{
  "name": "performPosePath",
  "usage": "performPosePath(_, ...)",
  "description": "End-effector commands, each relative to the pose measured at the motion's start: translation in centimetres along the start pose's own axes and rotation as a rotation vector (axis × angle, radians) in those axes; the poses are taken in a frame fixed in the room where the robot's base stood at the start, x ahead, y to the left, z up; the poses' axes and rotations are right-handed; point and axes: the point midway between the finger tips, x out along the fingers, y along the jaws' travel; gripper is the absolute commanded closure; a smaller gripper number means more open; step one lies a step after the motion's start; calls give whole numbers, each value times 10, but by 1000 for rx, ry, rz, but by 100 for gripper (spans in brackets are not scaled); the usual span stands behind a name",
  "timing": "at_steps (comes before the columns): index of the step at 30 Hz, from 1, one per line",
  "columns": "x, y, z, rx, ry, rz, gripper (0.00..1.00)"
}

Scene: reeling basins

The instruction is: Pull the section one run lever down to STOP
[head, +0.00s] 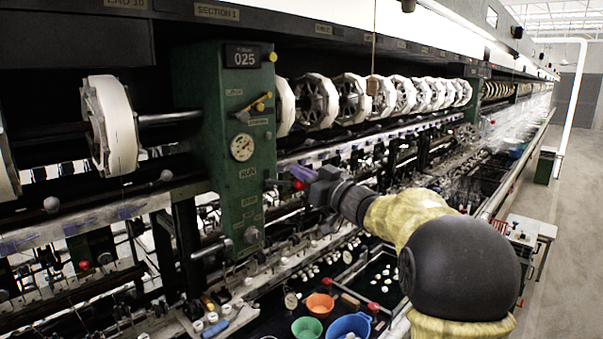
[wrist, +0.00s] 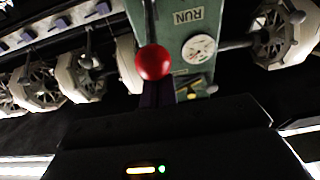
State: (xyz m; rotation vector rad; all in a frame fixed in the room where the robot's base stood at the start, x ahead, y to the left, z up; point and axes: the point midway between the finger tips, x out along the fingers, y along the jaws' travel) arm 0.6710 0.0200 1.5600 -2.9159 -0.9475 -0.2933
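The green section one panel (head: 235,115) stands left of centre in the head view, under a "SECTION 1" sign (head: 217,12). Its run lever has a red ball knob (head: 299,185) that sticks out to the right of the panel, near the height of the RUN label (head: 248,173). My gripper (head: 303,175) is at the knob. In the wrist view the red knob (wrist: 153,62) sits at the ends of the dark fingers (wrist: 157,93) and hides their tips. The fingers are close together, but I cannot tell if they grip the knob or lever. The STOP marking is too small to read.
A gauge (head: 242,147) and yellow-tipped handles (head: 260,105) are on the panel. White reels (head: 350,98) line the machine to the right. Bowls, orange (head: 320,304) and blue (head: 348,326), are below. An open aisle floor (head: 567,230) lies far right.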

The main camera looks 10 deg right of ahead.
Motion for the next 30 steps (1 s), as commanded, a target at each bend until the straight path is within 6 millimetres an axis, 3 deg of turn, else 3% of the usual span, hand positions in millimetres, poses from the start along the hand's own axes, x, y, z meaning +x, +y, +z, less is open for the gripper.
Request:
performPosePath(21, -8, 0, 34, 2, -1, 0, 100)
performPosePath(30, -8, 0, 32, 0, 0, 0, 100)
